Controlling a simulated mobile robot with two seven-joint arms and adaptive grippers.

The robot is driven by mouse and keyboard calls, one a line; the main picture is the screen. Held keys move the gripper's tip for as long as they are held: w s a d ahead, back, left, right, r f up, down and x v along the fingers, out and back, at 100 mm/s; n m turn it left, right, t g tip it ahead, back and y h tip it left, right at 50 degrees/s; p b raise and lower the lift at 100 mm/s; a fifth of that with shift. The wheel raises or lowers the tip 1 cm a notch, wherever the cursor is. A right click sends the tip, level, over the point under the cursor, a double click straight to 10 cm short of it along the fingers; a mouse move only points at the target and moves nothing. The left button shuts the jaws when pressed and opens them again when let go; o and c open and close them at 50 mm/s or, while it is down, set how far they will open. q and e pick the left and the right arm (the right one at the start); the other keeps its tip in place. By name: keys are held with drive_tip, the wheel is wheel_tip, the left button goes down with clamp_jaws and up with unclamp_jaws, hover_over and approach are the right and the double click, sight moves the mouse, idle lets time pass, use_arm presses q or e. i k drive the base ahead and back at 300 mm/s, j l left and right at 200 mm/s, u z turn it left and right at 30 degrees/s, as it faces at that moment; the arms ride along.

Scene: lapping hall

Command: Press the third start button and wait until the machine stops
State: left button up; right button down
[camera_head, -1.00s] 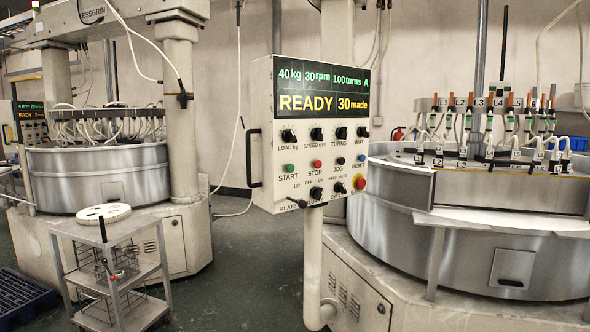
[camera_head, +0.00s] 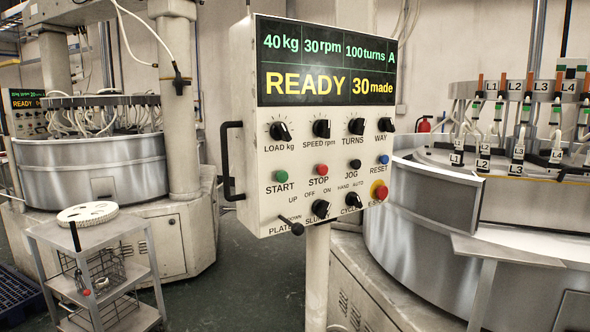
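A control panel (camera_head: 330,160) on a post stands close in front of me, right of centre. Its display (camera_head: 327,62) reads 40 kg, 30 rpm, 100 turns A, READY, 30 made. The green START button (camera_head: 280,176) is at the left of the button row, with the red STOP button (camera_head: 322,170) beside it. The panel belongs beside a round steel lapping machine (camera_head: 425,235) at the right, with labelled hoses above it. Another machine (camera_head: 88,170) stands at the left with its own panel (camera_head: 27,105), which also shows READY. Neither of my grippers is in view.
A grey trolley (camera_head: 90,245) with a white disc (camera_head: 87,214) on top and wire baskets stands at the left front. A blue pallet (camera_head: 18,298) lies at the far left. A steel shelf (camera_head: 500,250) juts out at the right. Green floor (camera_head: 240,275) is open between the trolley and the post.

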sight(281, 176)
drive_tip(key=i+j, duration=0.2)
drive_tip(key=j, duration=0.2)
drive_tip(key=i+j+z, duration=0.1)
drive_tip(key=i+j, duration=0.15)
drive_tip(key=j, duration=0.15)
drive_tip(key=i+j, duration=0.2)
drive_tip(key=j, duration=0.2)
